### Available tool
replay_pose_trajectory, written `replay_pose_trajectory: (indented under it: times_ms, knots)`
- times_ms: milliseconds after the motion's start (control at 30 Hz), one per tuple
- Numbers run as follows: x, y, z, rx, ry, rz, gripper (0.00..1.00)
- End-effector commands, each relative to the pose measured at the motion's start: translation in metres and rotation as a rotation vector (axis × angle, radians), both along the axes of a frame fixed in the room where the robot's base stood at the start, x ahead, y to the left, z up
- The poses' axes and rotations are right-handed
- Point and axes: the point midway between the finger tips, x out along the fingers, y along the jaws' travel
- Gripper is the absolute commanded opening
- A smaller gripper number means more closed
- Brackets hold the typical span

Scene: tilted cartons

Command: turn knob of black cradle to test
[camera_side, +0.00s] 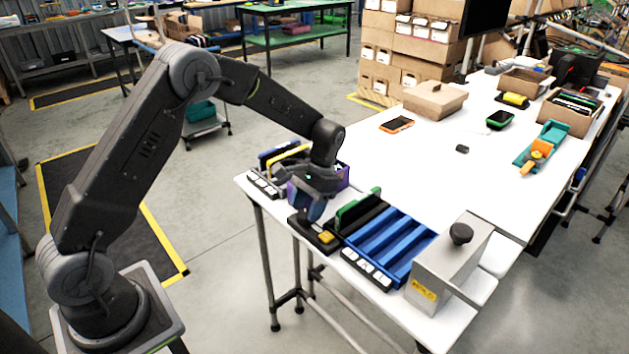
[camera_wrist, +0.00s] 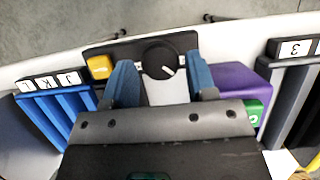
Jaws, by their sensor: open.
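The black cradle (camera_wrist: 110,50) lies across the top middle of the wrist view, with a round black knob (camera_wrist: 159,58) and a yellow button (camera_wrist: 100,67) to the knob's left. A white pointer mark on the knob points to the lower right. Markings around the knob are too small to read. My gripper (camera_wrist: 159,64) is open, its blue fingers on either side of the knob with gaps visible; contact cannot be told. In the side view, my gripper (camera_side: 307,208) is low over the cradle (camera_side: 318,240) near the table's front edge, and hides the knob.
A blue slotted tray (camera_side: 412,262), a green upright piece (camera_side: 357,208) and a grey box (camera_side: 440,280) with a black knob stand right of the cradle. A purple bin (camera_wrist: 230,80) is close beside the right finger. The white table behind has free room.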

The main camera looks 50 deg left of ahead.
Motion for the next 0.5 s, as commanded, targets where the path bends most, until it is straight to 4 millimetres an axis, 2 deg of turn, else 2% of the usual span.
replay_pose_trajectory:
  times_ms: [300, 500]
  knots:
    - [0.027, 0.0, 0.064, 0.0, -0.007, 0.0, 0.52]
    - [0.041, 0.0, 0.098, 0.0, -0.005, 0.0, 0.52]
